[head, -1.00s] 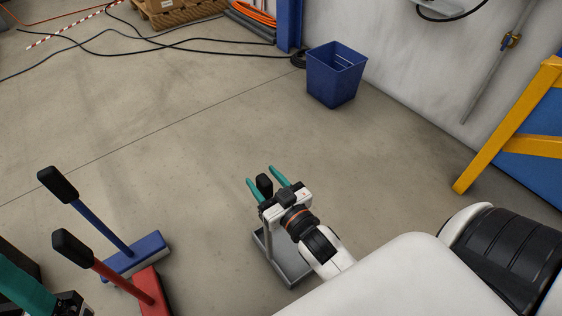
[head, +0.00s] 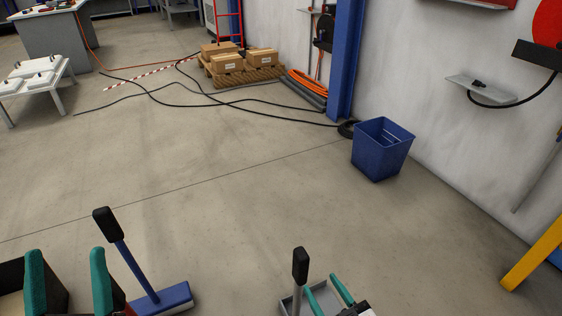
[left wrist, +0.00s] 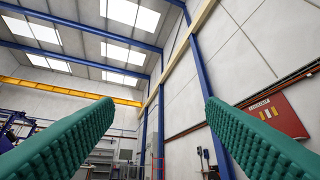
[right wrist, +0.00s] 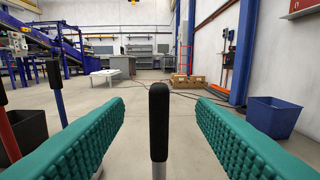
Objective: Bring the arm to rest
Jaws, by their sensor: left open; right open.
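My left gripper (head: 68,262) is at the lower left of the head view, its green fingers upright and apart with nothing between them. In the left wrist view it (left wrist: 157,105) points up at the wall and roof, open and empty. My right gripper (head: 324,286) is at the bottom of the head view, its green fingers apart. The black upright handle (head: 300,266) of a grey pan (head: 288,304) stands just left of these fingers. In the right wrist view the handle (right wrist: 159,122) appears centred between the open fingers (right wrist: 160,108), apart from both.
A dark bin (head: 10,286) is at the lower left. A blue bin (head: 381,150) stands by the wall. Cables (head: 190,82) lie near a pallet (head: 240,77) with boxes. The middle floor is clear.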

